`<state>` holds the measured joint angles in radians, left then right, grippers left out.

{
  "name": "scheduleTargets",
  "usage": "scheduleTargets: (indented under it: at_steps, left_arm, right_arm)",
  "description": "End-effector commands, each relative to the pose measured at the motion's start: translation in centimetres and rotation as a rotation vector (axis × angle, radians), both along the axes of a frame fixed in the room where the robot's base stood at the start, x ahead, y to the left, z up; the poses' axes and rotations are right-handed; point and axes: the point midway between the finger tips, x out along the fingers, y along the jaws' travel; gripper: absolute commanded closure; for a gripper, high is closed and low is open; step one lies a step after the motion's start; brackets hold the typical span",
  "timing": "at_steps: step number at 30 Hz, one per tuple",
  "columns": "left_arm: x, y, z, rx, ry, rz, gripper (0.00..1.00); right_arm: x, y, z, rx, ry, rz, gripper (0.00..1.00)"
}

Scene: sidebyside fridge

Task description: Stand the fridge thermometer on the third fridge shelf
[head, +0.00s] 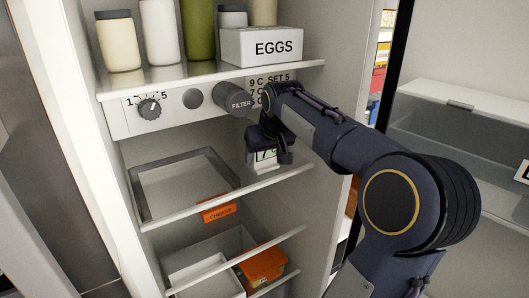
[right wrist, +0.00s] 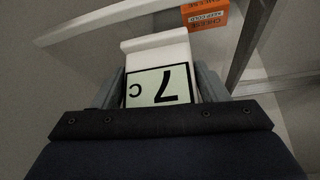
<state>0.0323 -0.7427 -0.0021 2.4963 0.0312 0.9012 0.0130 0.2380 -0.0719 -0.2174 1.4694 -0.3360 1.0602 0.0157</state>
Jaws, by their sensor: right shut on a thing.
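In the head view the thermometer (head: 265,158) is partly hidden by my right gripper (head: 268,146). It is at the right part of a glass shelf (head: 225,196), near its front edge. I cannot tell whether its base touches the shelf. My left gripper is not in view.
A grey tray (head: 140,204) and an orange cheese box (head: 217,213) are left of the thermometer. A control panel with a dial (head: 149,109) and a filter knob (head: 233,100) is above. Jars and an EGGS box (head: 262,47) fill the upper shelf. An orange container (head: 263,263) is below.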

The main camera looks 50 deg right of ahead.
Motion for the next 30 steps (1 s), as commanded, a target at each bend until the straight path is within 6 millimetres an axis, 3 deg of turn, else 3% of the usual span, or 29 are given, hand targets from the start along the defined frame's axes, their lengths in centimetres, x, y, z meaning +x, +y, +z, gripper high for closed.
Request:
scheduleTargets:
  at_steps: [5,6,11,23,27,30]
  left_arm:
    - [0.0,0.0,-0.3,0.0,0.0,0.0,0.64]
    - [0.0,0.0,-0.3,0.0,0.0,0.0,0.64]
    - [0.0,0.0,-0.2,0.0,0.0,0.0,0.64]
    - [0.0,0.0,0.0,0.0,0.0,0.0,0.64]
    - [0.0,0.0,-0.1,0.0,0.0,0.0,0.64]
    - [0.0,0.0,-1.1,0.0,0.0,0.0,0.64]
  right_arm:
    - [0.0,0.0,-0.4,0.0,0.0,0.0,0.57]
    - [0.0,0.0,-0.3,0.0,0.001,0.0,0.31]
    - [0.0,0.0,-0.3,0.0,0.001,0.0,0.11]
    - [-0.3,0.2,0.6,-0.001,-0.002,0.0,0.11]
    - [-1.4,0.7,2.8,-0.002,-0.005,0.0,0.11]
    - [-3.6,2.0,2.4,0.0,-0.003,0.001,0.11]
